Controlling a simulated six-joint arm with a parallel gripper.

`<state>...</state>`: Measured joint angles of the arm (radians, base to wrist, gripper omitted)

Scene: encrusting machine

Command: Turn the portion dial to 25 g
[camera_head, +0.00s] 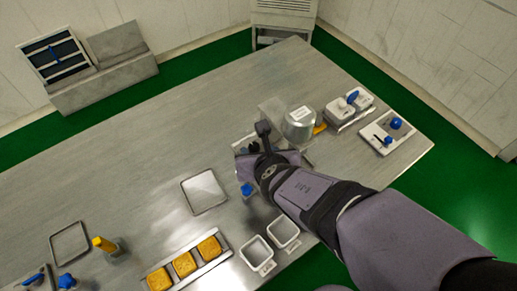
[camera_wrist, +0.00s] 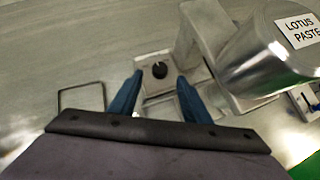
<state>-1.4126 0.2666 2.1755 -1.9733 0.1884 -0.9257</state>
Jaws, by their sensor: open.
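In the wrist view a small round black knob (camera_wrist: 160,70), which looks like the portion dial, sits on a pale plate (camera_wrist: 146,62) of the machine. Any scale marks are too small to read. My gripper (camera_wrist: 159,82) is open, its two blue fingers apart, with the knob showing between and just beyond the fingertips. I cannot tell whether they touch it. The machine's metal hopper (camera_wrist: 265,55), labelled LOTUS PASTE, is to the right; it also shows in the head view (camera_head: 299,124). There my gripper (camera_head: 252,148) is beside the machine, and my arm hides the dial.
A square tray (camera_head: 188,198) lies left of the machine. Two white containers (camera_head: 257,262) and a tray of several orange-brown cakes (camera_head: 213,264) are at the front. Blue-knobbed units (camera_head: 386,145) stand at the right. The table's middle left is clear.

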